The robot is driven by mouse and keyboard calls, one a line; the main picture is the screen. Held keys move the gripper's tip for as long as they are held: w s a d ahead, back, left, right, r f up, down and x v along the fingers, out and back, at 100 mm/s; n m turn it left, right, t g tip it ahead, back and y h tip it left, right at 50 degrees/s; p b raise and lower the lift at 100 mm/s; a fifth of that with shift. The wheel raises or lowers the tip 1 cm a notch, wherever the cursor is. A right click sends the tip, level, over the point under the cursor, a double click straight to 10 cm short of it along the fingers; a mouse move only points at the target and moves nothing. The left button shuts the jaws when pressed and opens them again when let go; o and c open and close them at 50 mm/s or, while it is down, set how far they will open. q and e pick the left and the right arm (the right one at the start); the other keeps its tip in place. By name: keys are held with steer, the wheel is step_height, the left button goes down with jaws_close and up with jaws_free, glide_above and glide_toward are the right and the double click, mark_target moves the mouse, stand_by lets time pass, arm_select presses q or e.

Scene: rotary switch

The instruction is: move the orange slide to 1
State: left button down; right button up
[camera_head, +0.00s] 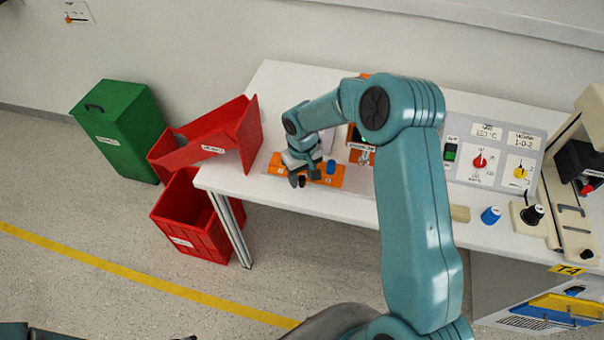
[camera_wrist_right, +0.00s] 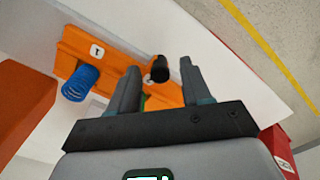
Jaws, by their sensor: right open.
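The orange slide (camera_head: 333,178) lies along the front left part of the white table. In the right wrist view it is an orange strip (camera_wrist_right: 125,62) with a white label marked 1. A black knob (camera_wrist_right: 160,70) stands at the strip's edge, and it also shows in the head view (camera_head: 302,181). A blue cylinder (camera_head: 331,167) stands on the strip, beside the gripper. My right gripper (camera_wrist_right: 159,66) is open, its fingers pointing at the strip with the black knob between their tips. I cannot tell whether they touch it. My left gripper is out of view.
A grey switch panel (camera_head: 500,160), a loose blue knob (camera_head: 490,215) and a beige device (camera_head: 585,135) are at the right. A green bin (camera_head: 118,130) stands on the floor.

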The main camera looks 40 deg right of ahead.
jaws_close()
steer(key=s+d+b, duration=0.1)
steer(key=s+d, duration=0.1)
steer(key=s, duration=0.1)
steer(key=shift+d, duration=0.3)
steer(key=shift+s+d, duration=0.15)
steer(key=shift+d, duration=0.05)
steer(key=shift+a, duration=0.1)
jaws_free()
steer(key=shift+r, duration=0.15)
step_height(320, 180, up, 16)
steer(key=b, duration=0.1)
